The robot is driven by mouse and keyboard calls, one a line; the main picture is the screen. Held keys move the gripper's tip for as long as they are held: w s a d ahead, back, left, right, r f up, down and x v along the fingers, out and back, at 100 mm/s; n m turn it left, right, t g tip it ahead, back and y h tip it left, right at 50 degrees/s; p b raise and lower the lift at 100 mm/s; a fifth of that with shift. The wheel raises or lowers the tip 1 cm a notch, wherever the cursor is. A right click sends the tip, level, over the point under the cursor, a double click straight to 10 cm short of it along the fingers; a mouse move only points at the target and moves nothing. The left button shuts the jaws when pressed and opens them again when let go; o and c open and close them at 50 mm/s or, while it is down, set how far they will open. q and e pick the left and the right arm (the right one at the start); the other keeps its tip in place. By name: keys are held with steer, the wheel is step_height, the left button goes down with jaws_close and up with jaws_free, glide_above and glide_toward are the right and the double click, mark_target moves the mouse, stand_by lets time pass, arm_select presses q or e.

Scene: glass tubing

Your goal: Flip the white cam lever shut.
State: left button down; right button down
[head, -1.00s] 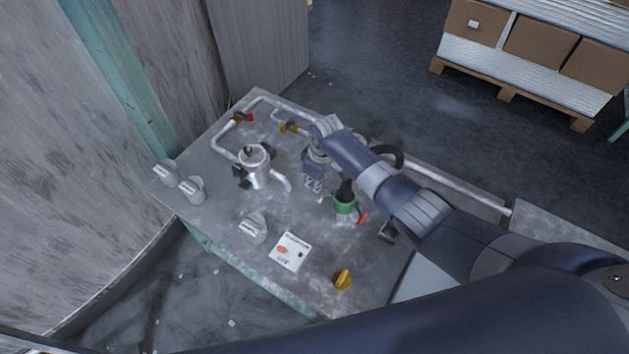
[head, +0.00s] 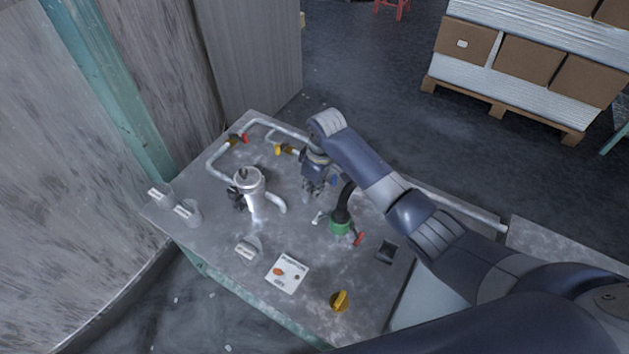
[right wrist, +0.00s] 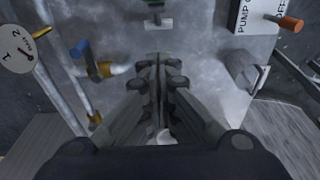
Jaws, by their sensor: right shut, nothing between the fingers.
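A small white lever (head: 318,217) sits on the grey bench, just left of a green collar (head: 340,228) with a black hose. I take it for the cam lever; it is too small to tell its angle. A pale piece beside the green part, likely the same lever, shows in the right wrist view (right wrist: 157,22). My right gripper (head: 311,197) points down over the bench behind the lever and looks apart from it. In the right wrist view its fingers (right wrist: 158,62) are together and empty. My left gripper is not in view.
A metal vessel (head: 249,181) with a spout stands left of the gripper. A yellow valve (head: 285,150) and pipes lie behind. A red handle (head: 359,239) is beside the green collar. A pump panel (head: 288,273) and yellow knob (head: 340,301) are at the front.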

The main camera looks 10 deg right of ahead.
steer(key=shift+s+d+r, duration=0.1)
steer(key=shift+r, duration=0.75)
steer(key=shift+s+d+r, duration=0.1)
steer(key=shift+r, duration=0.7)
